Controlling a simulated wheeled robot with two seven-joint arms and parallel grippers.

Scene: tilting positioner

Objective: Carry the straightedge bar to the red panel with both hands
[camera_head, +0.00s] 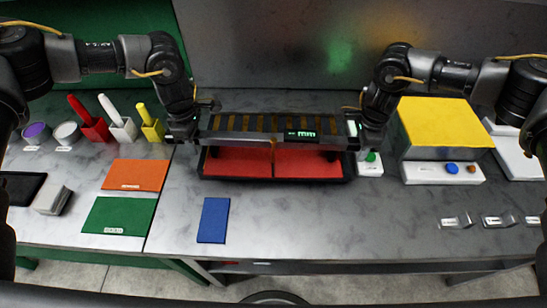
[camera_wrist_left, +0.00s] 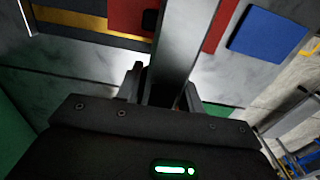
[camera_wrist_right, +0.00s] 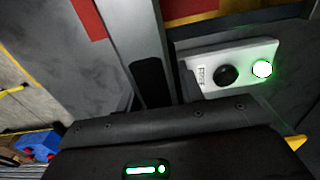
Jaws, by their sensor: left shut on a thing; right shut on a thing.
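The straightedge bar (camera_head: 250,137) is long, grey and level, with a small display marked "mm". It spans between my grippers over the back edge of the red panel (camera_head: 240,164), which lies in a dark frame. My left gripper (camera_head: 183,138) is shut on the bar's left end; the bar (camera_wrist_left: 190,40) runs away from it in the left wrist view. My right gripper (camera_head: 366,143) is shut on the right end, and the bar (camera_wrist_right: 134,40) also shows in the right wrist view. I cannot tell whether the bar touches the panel.
A yellow-striped dark rack (camera_head: 265,123) is behind the bar. A white button box (camera_head: 369,168) is near my right gripper, and a yellow-topped box (camera_head: 445,122) stands further right. Blue (camera_head: 213,220), orange (camera_head: 136,175) and green (camera_head: 118,215) panels lie in front and left. The front middle is clear.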

